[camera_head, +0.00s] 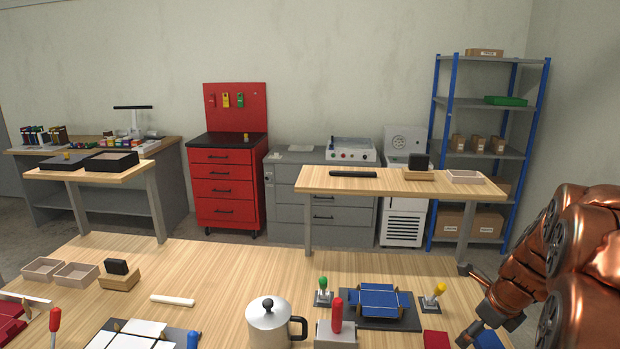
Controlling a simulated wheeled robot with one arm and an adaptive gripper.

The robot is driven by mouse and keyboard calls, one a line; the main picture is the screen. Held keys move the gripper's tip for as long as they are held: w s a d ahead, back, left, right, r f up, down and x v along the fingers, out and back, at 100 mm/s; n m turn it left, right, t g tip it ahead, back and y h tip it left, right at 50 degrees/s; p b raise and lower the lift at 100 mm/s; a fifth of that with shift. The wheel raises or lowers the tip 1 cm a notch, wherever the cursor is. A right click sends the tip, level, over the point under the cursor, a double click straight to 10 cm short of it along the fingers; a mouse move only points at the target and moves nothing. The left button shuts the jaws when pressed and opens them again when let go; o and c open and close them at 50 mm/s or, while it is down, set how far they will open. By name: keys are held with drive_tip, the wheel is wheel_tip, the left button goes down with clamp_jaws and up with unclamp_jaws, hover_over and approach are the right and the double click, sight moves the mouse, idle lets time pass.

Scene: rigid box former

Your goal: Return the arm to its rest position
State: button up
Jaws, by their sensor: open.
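My copper-coloured arm reaches in from the right edge. My gripper (464,306) is at its end, low on the right, with its dark fingers spread apart and nothing seen between them. It is over or beside the right end of the near wooden table (215,270); its exact height cannot be told. The blue box blank (379,300) lies on a dark former plate to the left of the gripper, apart from it.
A farther table (340,182) and a blue-framed shelf (487,104) stand behind. The near table's middle is mostly clear.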

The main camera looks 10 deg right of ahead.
drive_tip(key=s+a+r+n+g, duration=0.1)
drive_tip(key=s+a+n, duration=0.2)
drive_tip(key=a+n, duration=0.3)
drive_tip(key=s+a+r+n+g+y, duration=0.1)
drive_tip(key=s+a+n, duration=0.1)
drive_tip(key=a+n, duration=0.4)
drive_tip(key=s+a+n+g, duration=0.1)
drive_tip(key=s+a+n, duration=0.25)
drive_tip(key=a, duration=0.45)
drive_tip(key=s+a+n+g, duration=0.1)
drive_tip(key=s+a+n, duration=0.2)
drive_tip(key=s+n, duration=0.4)
drive_tip(key=s+a+n+g+h, duration=0.1)
drive_tip(key=s+a+n, duration=0.3)
drive_tip(key=s+n, duration=0.3)
drive_tip(key=shift+s+a+r+n, duration=0.2)
drive_tip(key=shift+r+n, duration=0.05)
drive_tip(key=shift+n, duration=0.8)
drive_tip(key=shift+d, duration=0.15)
